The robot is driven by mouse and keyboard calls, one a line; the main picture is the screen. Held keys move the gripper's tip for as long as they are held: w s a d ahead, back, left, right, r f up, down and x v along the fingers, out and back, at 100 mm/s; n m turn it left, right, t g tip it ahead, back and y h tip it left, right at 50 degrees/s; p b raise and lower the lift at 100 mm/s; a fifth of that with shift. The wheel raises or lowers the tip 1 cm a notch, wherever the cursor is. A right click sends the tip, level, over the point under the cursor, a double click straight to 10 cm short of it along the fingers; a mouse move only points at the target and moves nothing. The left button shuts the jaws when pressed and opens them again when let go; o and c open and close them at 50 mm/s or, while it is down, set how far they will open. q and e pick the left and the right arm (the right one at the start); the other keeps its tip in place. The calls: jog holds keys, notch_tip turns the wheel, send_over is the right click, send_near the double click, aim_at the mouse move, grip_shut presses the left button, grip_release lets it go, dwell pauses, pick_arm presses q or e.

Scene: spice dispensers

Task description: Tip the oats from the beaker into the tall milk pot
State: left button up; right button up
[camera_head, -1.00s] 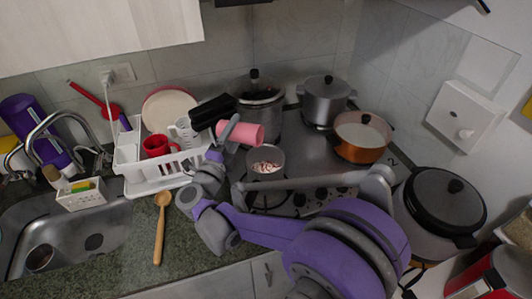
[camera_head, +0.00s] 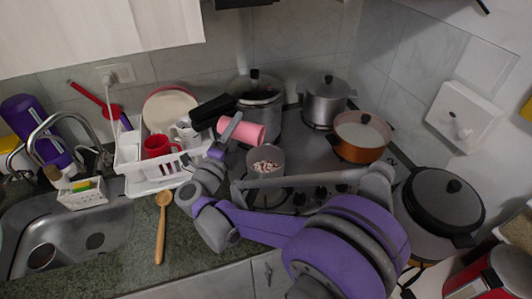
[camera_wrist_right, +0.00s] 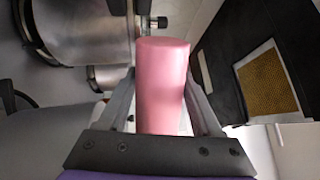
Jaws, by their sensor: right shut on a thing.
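The pink beaker (camera_head: 248,132) lies tilted well over, near level, in my right gripper (camera_head: 231,127). The gripper is shut on the beaker's side, which also shows between the fingers in the right wrist view (camera_wrist_right: 162,85). The small grey open pot (camera_head: 278,168), the likely milk pot, stands on the hob just below and right of the beaker. Pale and brownish flakes, like oats, lie in it. No stream of oats shows, and I cannot see inside the beaker. My left gripper is not in view.
A lidded silver pot (camera_head: 326,104) and a copper pan (camera_head: 360,150) are to the right. The white dish rack (camera_head: 130,155) with a red mug (camera_head: 158,146) is to the left.

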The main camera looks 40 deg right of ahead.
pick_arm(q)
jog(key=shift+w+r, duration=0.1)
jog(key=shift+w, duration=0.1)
pick_arm(e)
jog(key=shift+w+r, duration=0.1)
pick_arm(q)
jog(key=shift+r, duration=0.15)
pick_arm(e)
jog(key=shift+s+r+m, duration=0.15)
jog(key=shift+s+m, duration=0.05)
jog(key=shift+m, duration=0.2)
pick_arm(q)
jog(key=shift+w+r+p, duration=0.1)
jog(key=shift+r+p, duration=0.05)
jog(key=shift+p, duration=0.15)
pick_arm(e)
jog(key=shift+d+r+m, duration=0.1)
jog(key=shift+m, duration=0.2)
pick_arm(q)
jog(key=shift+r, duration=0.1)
pick_arm(e)
jog(key=shift+s+r+m+g, duration=0.1)
jog(key=shift+r+m+g, duration=0.05)
jog(key=shift+m+g, duration=0.2)
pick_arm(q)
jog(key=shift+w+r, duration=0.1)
